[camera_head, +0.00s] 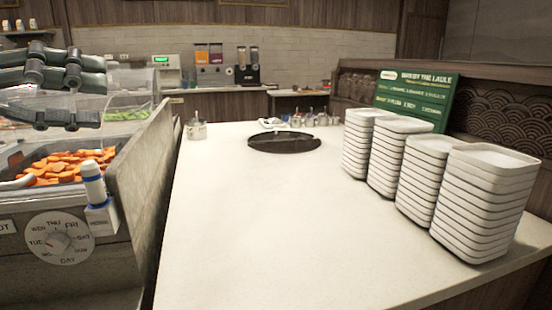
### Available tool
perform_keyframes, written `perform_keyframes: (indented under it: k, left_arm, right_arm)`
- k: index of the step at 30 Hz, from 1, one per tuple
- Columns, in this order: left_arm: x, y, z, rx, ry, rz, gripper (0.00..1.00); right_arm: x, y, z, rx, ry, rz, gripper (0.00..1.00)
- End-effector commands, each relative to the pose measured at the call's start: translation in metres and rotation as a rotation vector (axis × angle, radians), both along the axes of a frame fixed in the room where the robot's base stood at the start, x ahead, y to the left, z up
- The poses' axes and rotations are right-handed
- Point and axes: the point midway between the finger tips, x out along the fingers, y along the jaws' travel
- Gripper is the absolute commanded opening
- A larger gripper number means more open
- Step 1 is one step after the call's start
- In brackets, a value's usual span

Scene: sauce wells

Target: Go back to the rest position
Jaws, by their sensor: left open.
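My left gripper (85,90) comes in from the upper left in the head view. It is open, with dark grey jointed fingers spread apart and nothing between them. It hangs in the air over the glass-covered food counter, above the tray of orange pieces (62,165). My right gripper is not in view.
A long pale counter (250,220) runs down the middle, mostly clear. Several stacks of white trays (482,205) stand on its right side, with a green sign (413,98) behind. A round black plate (284,142) lies farther back. A metal pot (196,128) stands at the left edge.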

Motion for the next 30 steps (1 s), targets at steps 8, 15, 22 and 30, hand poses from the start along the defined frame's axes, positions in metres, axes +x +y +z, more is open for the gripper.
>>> perform_keyframes:
  k: [8, 15, 22, 30]
  left_arm:
    - [0.03, 0.097, -0.042, -0.882, 0.212, 0.755, 0.54]
    - [-0.046, 0.141, -0.198, -1.343, 0.644, 1.486, 0.54]
    - [-0.131, 0.1, -0.284, -1.458, 1.021, 1.891, 0.54]
    - [-0.19, 0.048, -0.342, -1.444, 1.341, 2.148, 0.54]
  right_arm:
    - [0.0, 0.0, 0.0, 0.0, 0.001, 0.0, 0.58]
    - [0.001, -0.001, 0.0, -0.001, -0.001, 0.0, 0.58]
    - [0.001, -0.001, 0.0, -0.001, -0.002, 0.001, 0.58]
    - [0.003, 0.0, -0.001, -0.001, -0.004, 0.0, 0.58]
